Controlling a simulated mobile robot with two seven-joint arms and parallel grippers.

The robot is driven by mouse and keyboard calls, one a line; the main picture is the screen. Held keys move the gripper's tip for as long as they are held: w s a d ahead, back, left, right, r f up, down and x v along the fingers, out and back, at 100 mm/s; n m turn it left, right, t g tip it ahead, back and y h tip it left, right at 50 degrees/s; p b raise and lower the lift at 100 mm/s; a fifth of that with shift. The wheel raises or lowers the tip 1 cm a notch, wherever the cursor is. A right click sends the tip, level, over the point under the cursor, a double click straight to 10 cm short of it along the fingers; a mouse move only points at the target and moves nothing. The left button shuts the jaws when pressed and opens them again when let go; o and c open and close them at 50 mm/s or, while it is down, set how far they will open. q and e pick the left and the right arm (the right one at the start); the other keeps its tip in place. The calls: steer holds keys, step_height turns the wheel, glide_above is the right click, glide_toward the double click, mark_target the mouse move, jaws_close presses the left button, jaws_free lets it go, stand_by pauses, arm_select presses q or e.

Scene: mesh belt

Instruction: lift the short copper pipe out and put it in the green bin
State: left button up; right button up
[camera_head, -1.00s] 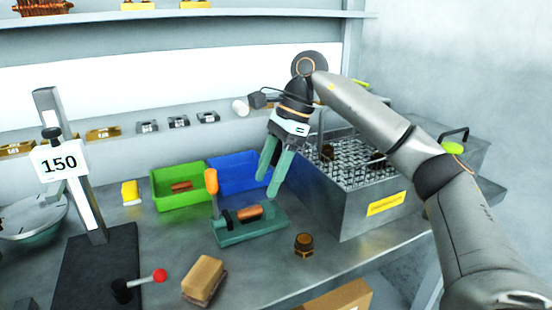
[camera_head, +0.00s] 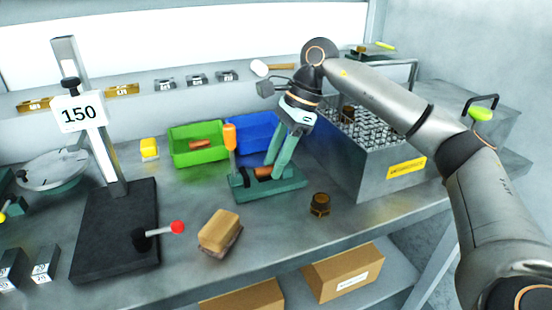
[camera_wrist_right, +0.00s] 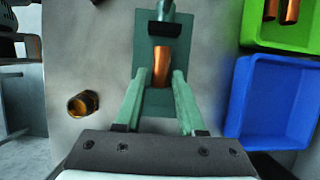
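The short copper pipe (camera_head: 262,173) lies in a teal clamp fixture (camera_head: 285,186) with an orange-topped handle, on the metal bench. In the right wrist view the pipe (camera_wrist_right: 161,66) shows between the two fingers. My right gripper (camera_head: 272,168) is open and low over the fixture, with a green finger on either side of the pipe's near end; contact cannot be told. The green bin (camera_head: 213,156) stands behind and left of the fixture and holds copper pieces. It also shows in the right wrist view (camera_wrist_right: 275,37), top right. My left gripper is out of view.
A blue bin (camera_head: 252,126) adjoins the green bin. A metal tank with mesh (camera_head: 375,165) stands right. A brass fitting (camera_head: 320,204) and brown block (camera_head: 220,230) sit near the front edge. A stand marked 150 (camera_head: 85,110) rises at left.

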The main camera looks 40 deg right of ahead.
jaws_close()
steer(key=shift+o, duration=2.2)
jaws_free()
steer(key=shift+r, duration=0.15)
